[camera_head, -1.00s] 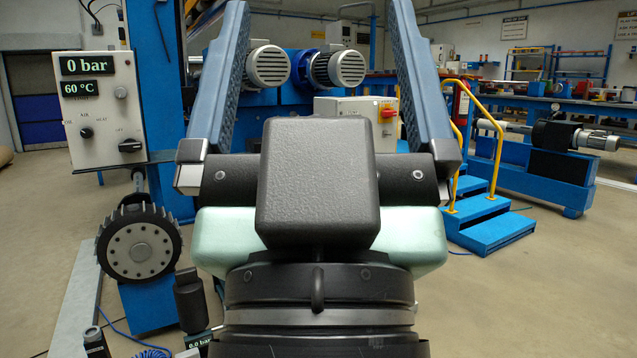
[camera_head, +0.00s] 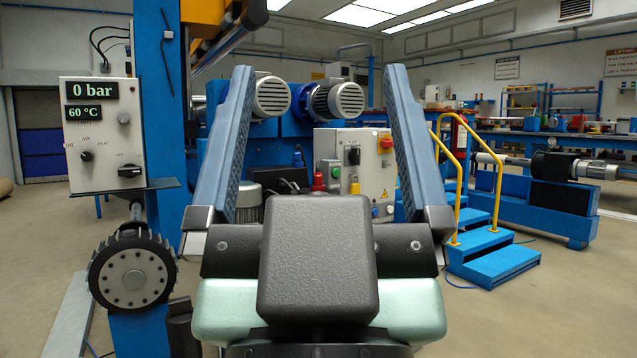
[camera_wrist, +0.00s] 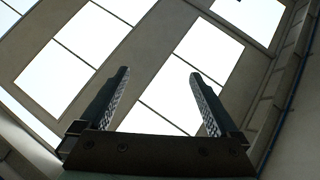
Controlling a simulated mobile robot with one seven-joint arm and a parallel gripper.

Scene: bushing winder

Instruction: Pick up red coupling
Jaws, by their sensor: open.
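My gripper (camera_head: 320,70) is open and empty, seen from behind, its two blue fingers pointing up and spread wide. In the wrist view my gripper (camera_wrist: 160,73) also has nothing between its fingers, with only ceiling beyond. A small red piece (camera_head: 319,182) shows between the fingers in the head view, well behind them, beside the grey control box. It may be the red coupling, but it is too small to tell. Its lower part is close to my gripper's dark body, which hides what lies below. The wrist view shows no red coupling.
A grey control box (camera_head: 358,165) with a red knob stands behind. A gauge panel (camera_head: 101,135) on a blue post (camera_head: 160,100) and a dark toothed wheel (camera_head: 133,279) are at left. Blue steps (camera_head: 500,262) with yellow rails stand at right. Open floor lies at front right.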

